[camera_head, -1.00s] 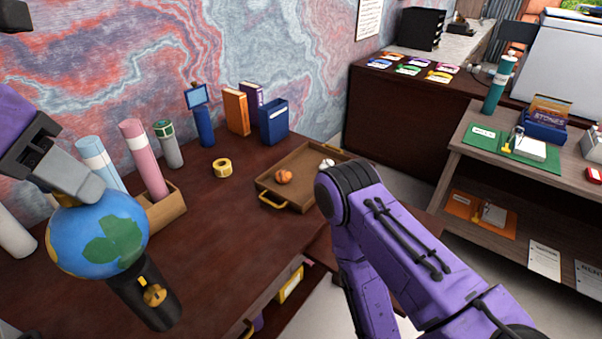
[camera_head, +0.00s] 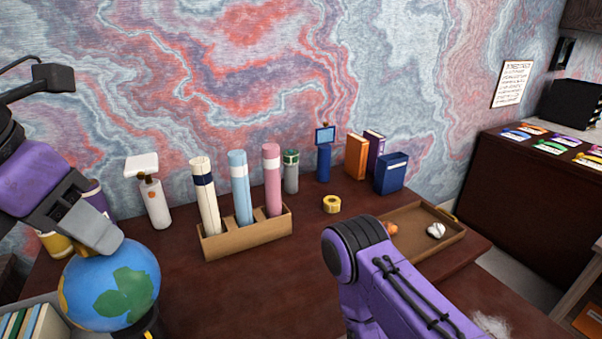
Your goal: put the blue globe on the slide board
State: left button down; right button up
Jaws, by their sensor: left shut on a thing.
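The blue globe (camera_head: 112,290), with green and yellow land patches, is at the lower left. My left gripper (camera_head: 100,245) is shut on it at the top, with its grey finger against the globe. The far finger is hidden. A dark piece with a gold part (camera_head: 150,325) shows just below the globe, cut by the frame's bottom edge. My right arm crosses the lower right, but its gripper is out of view. I cannot make out a slide board in this view.
A wooden holder (camera_head: 250,236) with upright rolls stands on the dark desk. Yellow tape (camera_head: 331,204), bottles and upright books (camera_head: 357,157) stand behind. A wooden tray (camera_head: 448,238) holds small items. Books (camera_head: 30,325) sit at the lower left. The middle front desk is clear.

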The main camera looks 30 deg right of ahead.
aim_at(491, 319)
jog(key=z, duration=0.05)
jog(key=k, duration=1.5)
jog(key=z, duration=1.7)
jog(key=i, duration=1)
